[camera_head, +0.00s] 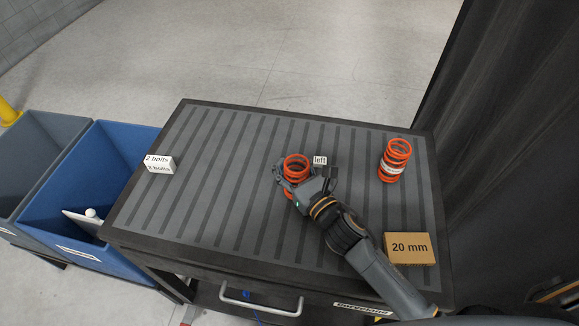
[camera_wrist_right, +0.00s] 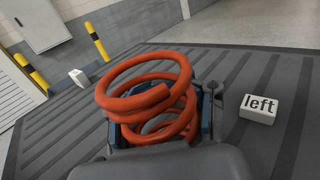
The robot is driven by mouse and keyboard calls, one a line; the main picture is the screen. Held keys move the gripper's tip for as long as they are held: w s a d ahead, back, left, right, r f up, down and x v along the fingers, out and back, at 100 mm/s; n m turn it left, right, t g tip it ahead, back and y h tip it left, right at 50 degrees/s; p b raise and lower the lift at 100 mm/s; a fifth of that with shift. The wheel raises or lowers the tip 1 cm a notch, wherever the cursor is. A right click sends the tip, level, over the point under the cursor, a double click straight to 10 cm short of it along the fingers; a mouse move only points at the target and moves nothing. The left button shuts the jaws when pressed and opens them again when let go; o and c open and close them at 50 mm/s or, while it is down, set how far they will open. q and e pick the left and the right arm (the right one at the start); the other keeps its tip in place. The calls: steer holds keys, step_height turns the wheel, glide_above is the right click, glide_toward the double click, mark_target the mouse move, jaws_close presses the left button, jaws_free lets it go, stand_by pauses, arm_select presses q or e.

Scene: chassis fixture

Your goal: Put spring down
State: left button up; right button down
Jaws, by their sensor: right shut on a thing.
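An orange coil spring (camera_head: 296,166) is held by my right gripper (camera_head: 290,181) above or on the middle of the ribbed grey cart top (camera_head: 215,190); I cannot tell whether its lower end touches the surface. In the right wrist view the spring (camera_wrist_right: 150,100) stands roughly upright, slightly tilted, between the dark fingers, and its lower coils are partly hidden. A second orange spring (camera_head: 396,150) with a white label stands at the right of the cart top. A small white block marked "left" (camera_head: 320,160) is just right of the held spring; it also shows in the wrist view (camera_wrist_right: 259,108).
A white block reading "2 bolts" (camera_head: 158,164) sits at the cart's left edge. A brown box marked "20 mm" (camera_head: 410,248) lies at the front right. Blue (camera_head: 75,235) and grey (camera_head: 40,140) bins stand to the left.

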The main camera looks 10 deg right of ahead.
mark_target(291, 158)
steer(key=shift+r, duration=0.5)
step_height(291, 158, up, 3)
steer(key=shift+f, duration=0.15)
steer(key=s+r, duration=0.9)
steer(key=s, duration=0.5)
steer(key=shift+r, duration=0.2)
